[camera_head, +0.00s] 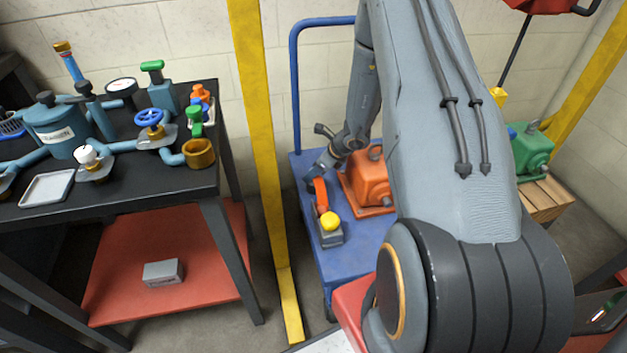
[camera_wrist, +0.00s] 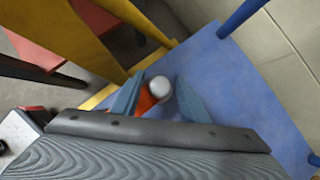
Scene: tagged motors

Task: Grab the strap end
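An orange strap (camera_head: 321,194) stands up from the blue cart, beside a small grey box with a yellow button (camera_head: 331,222). In the wrist view, an orange piece with a rounded white end (camera_wrist: 158,87) shows between my fingers; it looks like the strap end. My gripper (camera_head: 314,180) is low over the cart at the strap's top. In the wrist view my gripper (camera_wrist: 158,95) has its two blue-grey fingers apart, one on each side of the white end. I cannot tell whether either finger touches it.
An orange motor (camera_head: 369,182) sits on the blue cart (camera_head: 350,253) close to my wrist. A yellow post (camera_head: 262,150) stands left of the cart. A black bench (camera_head: 110,203) with pipes and valves is farther left. A green motor (camera_head: 533,152) sits on a wooden crate at right.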

